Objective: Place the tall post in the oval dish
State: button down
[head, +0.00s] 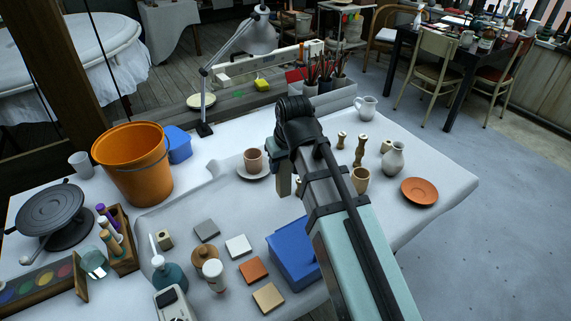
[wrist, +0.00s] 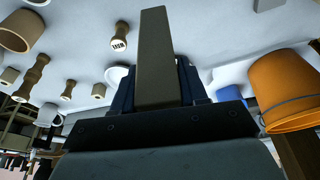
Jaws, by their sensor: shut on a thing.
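The tall post (wrist: 155,50) is a plain grey-beige rectangular bar, held between the dark fingers of my gripper (wrist: 157,82) in the wrist view. In the head view, the post's lower part (head: 284,181) hangs below my gripper (head: 286,160), just right of the cup on its saucer. My gripper is shut on the post. A shallow terracotta dish (head: 419,191) lies at the table's right side, well apart from the post. It looks empty and roughly oval from this angle. The gripper's fingers are partly hidden by my arm in the head view.
A blue box (head: 290,256) and an orange bucket (head: 133,165) stand to the left.

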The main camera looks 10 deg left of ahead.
jog(key=w+a+r, duration=0.1)
jog(key=w+a, duration=0.1)
jog(key=w, duration=2.5)
notch_tip(320, 180, down, 10)
jog(key=n, duration=0.1)
jog(key=shift+s+a, duration=0.15)
jog(key=shift+s, duration=0.15)
jog(key=shift+f, duration=0.1)
jog(key=c, duration=0.6)
grip_release()
